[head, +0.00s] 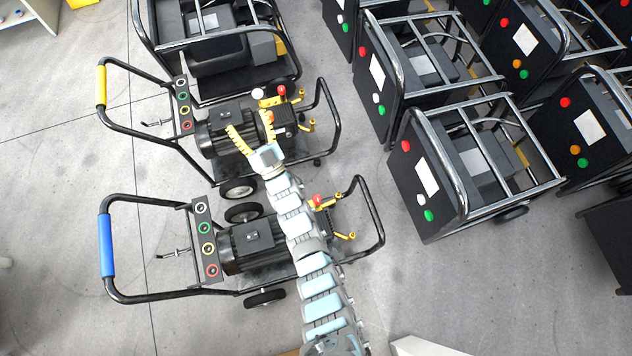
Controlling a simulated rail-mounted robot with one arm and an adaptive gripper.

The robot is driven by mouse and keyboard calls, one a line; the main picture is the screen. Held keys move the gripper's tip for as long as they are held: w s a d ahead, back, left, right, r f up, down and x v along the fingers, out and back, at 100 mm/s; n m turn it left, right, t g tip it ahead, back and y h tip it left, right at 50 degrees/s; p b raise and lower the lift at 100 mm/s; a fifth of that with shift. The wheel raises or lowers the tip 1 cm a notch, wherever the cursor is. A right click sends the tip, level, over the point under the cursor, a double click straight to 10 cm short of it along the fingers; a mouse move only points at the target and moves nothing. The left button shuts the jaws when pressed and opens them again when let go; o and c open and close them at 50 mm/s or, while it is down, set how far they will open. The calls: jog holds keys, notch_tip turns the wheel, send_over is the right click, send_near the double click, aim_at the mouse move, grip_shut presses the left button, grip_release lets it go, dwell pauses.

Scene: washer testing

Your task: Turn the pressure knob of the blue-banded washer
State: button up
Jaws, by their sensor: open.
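The blue-banded washer (108,245) stands at the lower left, with a blue grip on its black handle. A red knob (317,200) shows on its pump end, just right of my arm. My arm covers part of that washer between motor and pump. My gripper (250,132) has yellow fingers spread apart with nothing seen between them. It appears over the motor and pump of the yellow-banded washer (101,88), up the picture from the blue-banded one. Its height above that washer cannot be told.
The yellow-banded washer has its own red knob (282,90) close to my gripper. Another framed machine (215,50) stands behind it. Several caged machines with red and green buttons (425,180) fill the right. Floor (60,160) is clear at left.

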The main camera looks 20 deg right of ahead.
jog(key=w+d+f+m+g+h+b, duration=0.2)
jog(key=w+d+f+g+b, duration=0.15)
jog(key=w+d+f, duration=0.35)
jog(key=w+d+f+m+g+h+b, duration=0.2)
jog(key=w+d+f+h+b, duration=0.15)
jog(key=w+f, duration=0.5)
jog(key=d+f+m+g+h+b, duration=0.4)
jog(key=d+f+m+g+b, duration=0.4)
jog(key=d+f, duration=0.8)
jog(key=m+g+y+b, duration=0.6)
jog(key=m+g+b, duration=0.45)
jog(key=b, duration=0.45)
send_over(317, 198)
notch_tip(317, 198, down, 17)
jog(key=shift+n, duration=0.35)
notch_tip(317, 198, down, 16)
jog(key=b, duration=0.7)
jog(key=shift+a, duration=0.1)
